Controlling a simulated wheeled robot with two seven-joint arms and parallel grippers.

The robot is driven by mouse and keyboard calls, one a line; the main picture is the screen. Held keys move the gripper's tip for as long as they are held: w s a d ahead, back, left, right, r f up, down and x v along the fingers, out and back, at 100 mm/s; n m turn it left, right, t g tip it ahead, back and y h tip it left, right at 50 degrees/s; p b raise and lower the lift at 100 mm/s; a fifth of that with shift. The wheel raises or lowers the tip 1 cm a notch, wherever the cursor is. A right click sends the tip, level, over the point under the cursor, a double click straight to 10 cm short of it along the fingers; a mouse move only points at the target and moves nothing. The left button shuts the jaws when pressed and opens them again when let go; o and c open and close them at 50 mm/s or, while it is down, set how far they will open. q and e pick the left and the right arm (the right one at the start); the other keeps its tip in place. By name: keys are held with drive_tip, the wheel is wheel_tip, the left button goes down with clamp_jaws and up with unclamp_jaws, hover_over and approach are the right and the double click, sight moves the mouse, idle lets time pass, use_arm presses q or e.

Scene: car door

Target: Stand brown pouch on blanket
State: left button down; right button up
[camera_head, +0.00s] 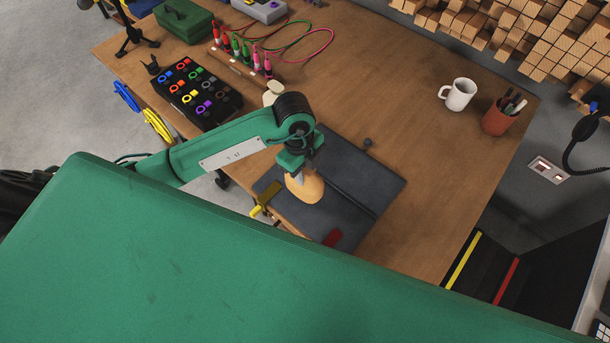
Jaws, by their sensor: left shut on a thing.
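The brown pouch (304,188) is a tan, rounded shape over the dark grey blanket (362,183), near the blanket's left part. My left gripper (299,174) points down from above and is shut on the top of the pouch. The pouch looks roughly upright. I cannot tell whether its bottom touches the blanket. The blanket lies flat on the wooden table, with a seam across it and a red patch at its front edge. My right gripper is not in view.
A black box of coloured knobs (194,94) and several upright red, green and pink tools stand to the left and back. A white mug (458,94) and a red pen cup (500,117) stand at the right. The table between blanket and mug is mostly clear.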

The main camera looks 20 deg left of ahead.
use_arm(q)
wheel_tip(320, 180, down, 4)
drive_tip(key=shift+r, duration=0.15)
drive_tip(key=c, duration=1.1)
unclamp_jaws()
